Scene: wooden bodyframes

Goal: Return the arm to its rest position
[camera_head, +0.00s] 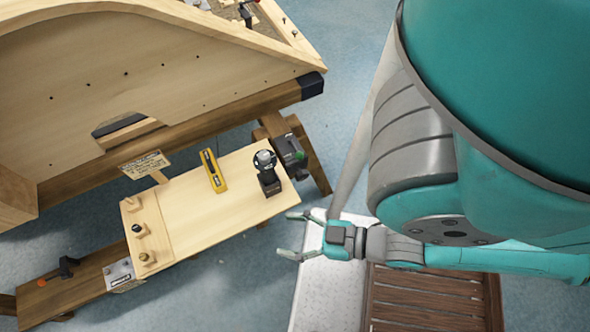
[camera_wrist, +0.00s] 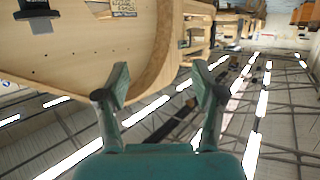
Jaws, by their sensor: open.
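My gripper (camera_head: 296,235) is open and empty in the head view, pointing left toward the small wooden table (camera_head: 190,255). Its fingers are spread and stand apart from the table's right edge. In the wrist view my gripper (camera_wrist: 160,85) shows two separated fingers with nothing between them. My teal and grey arm fills the right side of the head view and hides the floor behind it. The wrist view looks past a wooden bodyframe (camera_wrist: 60,60) toward the roof lights.
A large wooden bodyframe (camera_head: 150,75) stands at the upper left. On the small table are a yellow tool (camera_head: 213,170) and a dark device with a round top (camera_head: 268,180). A brown slatted surface (camera_head: 425,300) lies below my arm. Blue floor (camera_head: 225,295) is free between them.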

